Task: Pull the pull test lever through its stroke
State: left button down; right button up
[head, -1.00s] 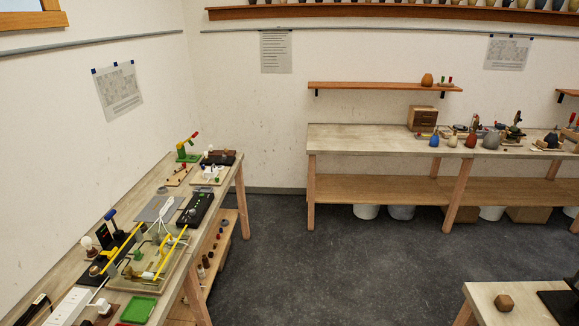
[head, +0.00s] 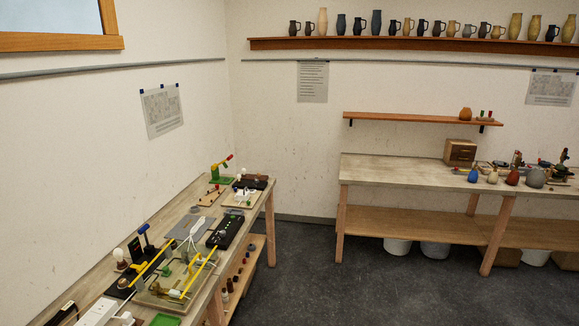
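No part is clearly marked as the pull test lever. A green stand with a raised arm and a red-tipped handle (head: 221,168) sits at the far end of the left workbench (head: 85,285). A black upright device with a blue-topped handle (head: 144,232) stands nearer, beside a white bulb (head: 119,255). Both are small in the head view, and I cannot tell which is the test lever. Neither of my grippers shows in the head view, and nothing is seen touching either handle.
On the left bench lie a board with yellow bars (head: 175,280), a black panel (head: 226,228), a white power strip (head: 98,313) and a green tray (head: 165,320). A second bench (head: 400,170) stands along the back wall. Dark floor (head: 320,280) between them is clear.

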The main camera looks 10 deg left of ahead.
aim_at(143, 229)
jog(key=u, duration=1.25)
